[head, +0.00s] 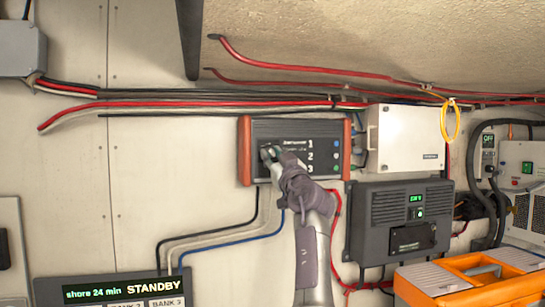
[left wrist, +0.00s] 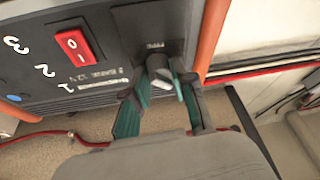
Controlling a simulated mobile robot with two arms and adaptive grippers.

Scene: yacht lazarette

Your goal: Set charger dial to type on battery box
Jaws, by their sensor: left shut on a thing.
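The battery charger (head: 322,132) is a dark box with orange-red side panels, fixed to the wall, with the numbers 1, 2 and 3 on its front. My left gripper (head: 270,154) is at the left part of its front. In the left wrist view, the gripper (left wrist: 155,105) has teal fingertips shut on the charger dial (left wrist: 158,68), a grey knob under a label that seems to read TYPE. The dial's pointer position is partly hidden by the fingers. The battery box is not clearly identifiable. My right gripper is not in view.
A red rocker switch (left wrist: 73,45) is close to the dial on the charger face. A white box (head: 410,138) and a dark unit with a green display (head: 390,222) are to the right. An orange toolbox (head: 470,280) stands at lower right. A STANDBY display (head: 125,290) is at lower left.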

